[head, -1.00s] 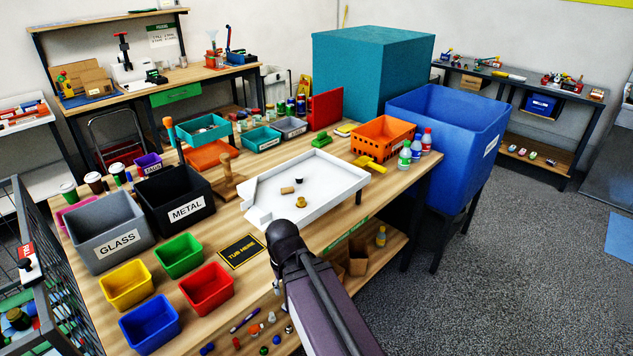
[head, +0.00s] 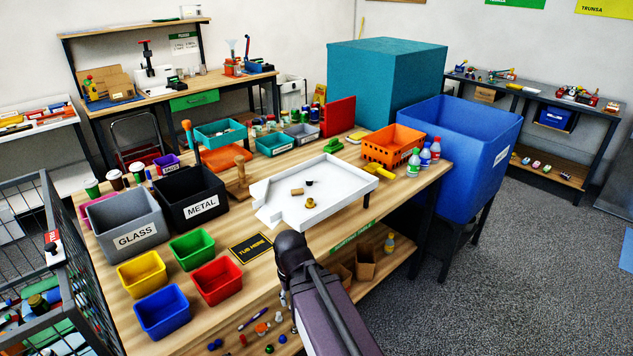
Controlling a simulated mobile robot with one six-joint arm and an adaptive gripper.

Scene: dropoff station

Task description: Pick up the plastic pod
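The white tray (head: 335,208) on the wooden table holds several small items: a tan block (head: 297,191), a small dark piece (head: 309,183) and a brassy round piece (head: 310,203). I cannot tell which of these, if any, is the plastic pod. My arm reaches up from the bottom of the head view, and its dark joint is in front of the table's near edge, just below the tray. My gripper's fingers do not show.
Bins marked GLASS (head: 126,228) and METAL (head: 192,196) stand left of the tray, with yellow, green, blue and red tubs (head: 217,281) in front. An orange basket (head: 392,145), bottles and a large blue bin (head: 455,150) are at right. A wire cage (head: 62,240) borders the left.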

